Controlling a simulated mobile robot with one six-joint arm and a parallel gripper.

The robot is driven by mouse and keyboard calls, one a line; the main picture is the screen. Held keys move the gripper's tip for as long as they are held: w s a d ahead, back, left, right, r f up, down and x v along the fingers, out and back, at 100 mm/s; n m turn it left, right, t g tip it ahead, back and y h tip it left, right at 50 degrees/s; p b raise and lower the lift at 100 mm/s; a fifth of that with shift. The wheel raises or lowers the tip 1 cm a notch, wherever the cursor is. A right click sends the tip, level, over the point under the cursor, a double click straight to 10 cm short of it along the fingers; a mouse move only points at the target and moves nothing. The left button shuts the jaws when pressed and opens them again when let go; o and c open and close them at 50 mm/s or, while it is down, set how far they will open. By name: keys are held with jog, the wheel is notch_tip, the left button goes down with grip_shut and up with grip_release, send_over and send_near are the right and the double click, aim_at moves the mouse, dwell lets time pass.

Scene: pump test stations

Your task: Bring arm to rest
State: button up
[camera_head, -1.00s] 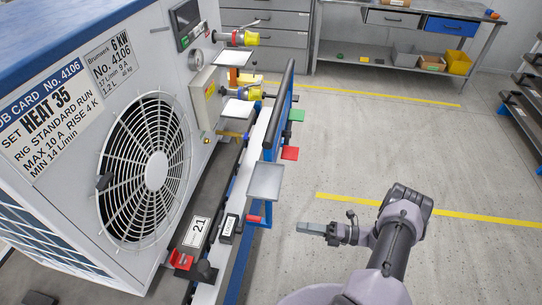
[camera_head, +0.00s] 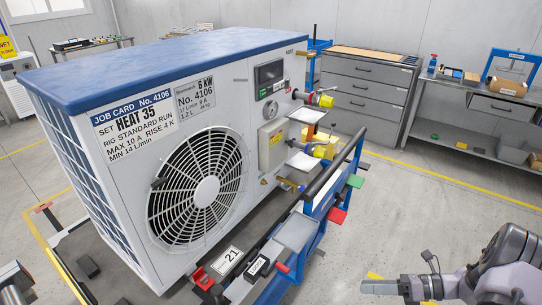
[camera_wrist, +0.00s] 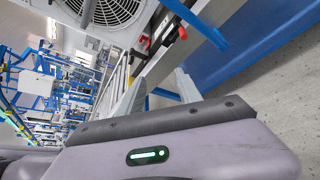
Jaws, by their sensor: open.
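My gripper (camera_head: 378,288) shows at the lower right of the head view, to the right of the blue test station and apart from it. The fingers point left and hold nothing that I can see. In the wrist view my gripper (camera_wrist: 158,95) has its two fingers apart, with the station's rail beyond. The heat pump unit (camera_head: 110,150) is a white box with a blue top, a round fan grille (camera_head: 200,190) and a job card (camera_head: 135,122) reading "HEAT 35". The lower part of my arm is cut off by the picture edge.
Grey drawers (camera_head: 365,95) and a workbench (camera_head: 480,100) stand at the back. The floor right of the station is open, with yellow lines.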

jog(key=s+a+r+n+g+h, duration=0.1)
jog(key=a+r+n+g+h, duration=0.15)
jog(key=a+r+n, duration=0.5)
jog(key=s+a+r+n+g+h, duration=0.1)
jog(key=s+a+r+n+h, duration=0.25)
jog(key=r, duration=0.75)
jog(key=s+a+r+n+t+h, duration=0.5)
jog(key=s+r+n, duration=0.5)
jog(key=n, duration=0.5)
jog(key=shift+s+a+r+t+h, duration=0.2)
jog(key=shift+s+a+t+h, duration=0.2)
jog(key=shift+s+a, duration=0.8)
jog(key=shift+w, duration=0.1)
